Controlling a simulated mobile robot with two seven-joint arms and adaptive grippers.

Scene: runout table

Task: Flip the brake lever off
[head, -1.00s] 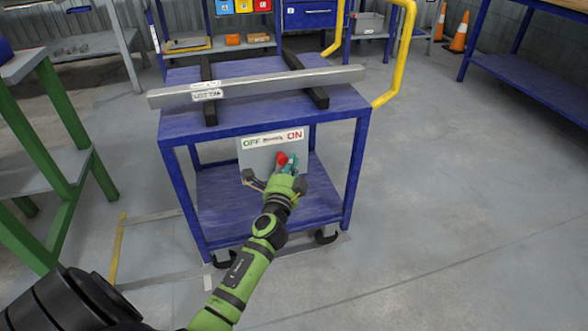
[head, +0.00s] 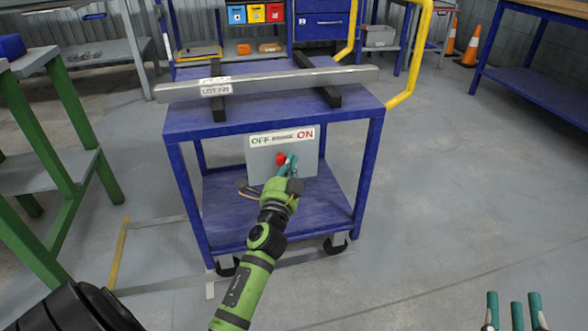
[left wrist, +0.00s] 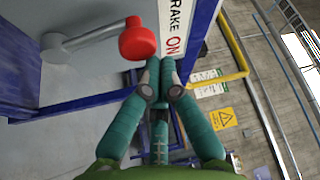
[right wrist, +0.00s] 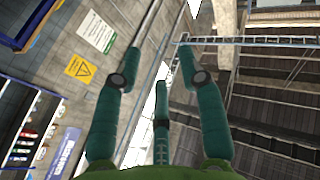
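The brake lever has a red knob (head: 281,158) on a grey arm. It stands out from a grey panel (head: 261,171) under a label (head: 282,137) reading OFF at left and ON at right. In the head view the knob sits near the middle, below the label. The left wrist view shows the knob (left wrist: 137,41) and lever arm (left wrist: 92,39). My left gripper (head: 288,163) is at the panel, just right of the knob. Its teal fingertips (left wrist: 160,64) are close together with nothing between them; contact with the knob is unclear. My right gripper (head: 515,310) is open and empty.
The panel is on a blue cart (head: 190,122) carrying a long metal bar (head: 265,84) on dark supports. A yellow handle (head: 409,75) rises at its right. A green-legged table (head: 60,172) stands left. The floor (head: 460,200) at right is clear.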

